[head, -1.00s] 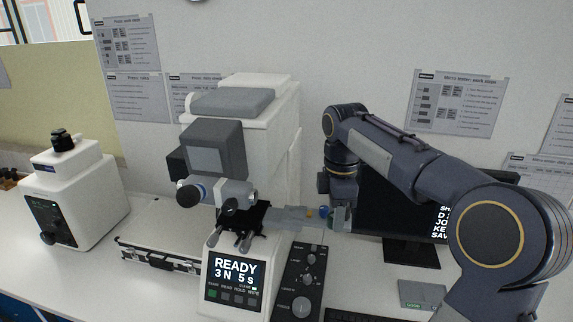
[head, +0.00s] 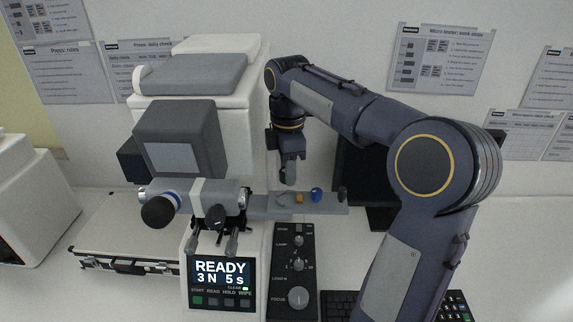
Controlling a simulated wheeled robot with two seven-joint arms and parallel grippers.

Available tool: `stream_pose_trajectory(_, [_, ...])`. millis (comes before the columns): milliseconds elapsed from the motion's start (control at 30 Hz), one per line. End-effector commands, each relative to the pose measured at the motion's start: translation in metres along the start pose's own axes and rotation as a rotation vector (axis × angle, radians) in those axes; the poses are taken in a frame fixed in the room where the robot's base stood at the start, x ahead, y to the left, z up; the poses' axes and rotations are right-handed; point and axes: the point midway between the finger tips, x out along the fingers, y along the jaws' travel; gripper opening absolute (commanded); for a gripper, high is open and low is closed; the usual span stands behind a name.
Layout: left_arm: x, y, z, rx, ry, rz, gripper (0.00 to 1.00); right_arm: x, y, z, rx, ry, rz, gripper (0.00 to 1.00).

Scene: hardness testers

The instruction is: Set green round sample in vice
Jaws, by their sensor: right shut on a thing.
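My right gripper (head: 290,181) points down above the left part of the narrow grey sample ledge (head: 330,209). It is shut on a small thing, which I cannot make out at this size. No green round sample shows clearly. On the ledge I see an orange piece (head: 299,198), a blue round piece (head: 316,195) and a dark piece (head: 342,193). The vice is on the dark stage of the white tester (head: 197,101), mostly hidden behind the objective and knobs (head: 217,214); I cannot see its jaws. My left gripper is not in view.
The tester's screen (head: 222,270) reads READY, 3 N 5 s. A control panel (head: 296,270) stands right of it, with a monitor behind my right arm. The tester's head and objective stand close to the left of my gripper.

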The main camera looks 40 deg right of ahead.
Motion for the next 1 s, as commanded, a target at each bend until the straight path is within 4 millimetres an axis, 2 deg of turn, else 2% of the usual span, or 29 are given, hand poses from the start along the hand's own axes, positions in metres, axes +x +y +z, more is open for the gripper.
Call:
stream_pose_trajectory(33, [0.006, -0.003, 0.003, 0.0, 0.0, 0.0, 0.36, 0.009, 0.0, 0.0, 0.0, 0.0, -0.001, 0.1])
stream_pose_trajectory(233, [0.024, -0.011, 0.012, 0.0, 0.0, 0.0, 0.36, 0.029, 0.0, 0.0, 0.0, 0.0, 0.0, 0.1])
stream_pose_trajectory(500, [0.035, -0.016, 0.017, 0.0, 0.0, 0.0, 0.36, 0.05, 0.0, 0.0, 0.0, -0.001, -0.002, 0.1])
stream_pose_trajectory(1000, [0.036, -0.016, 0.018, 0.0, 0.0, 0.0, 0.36, 0.053, 0.0, 0.0, 0.0, 0.0, -0.001, 0.1])
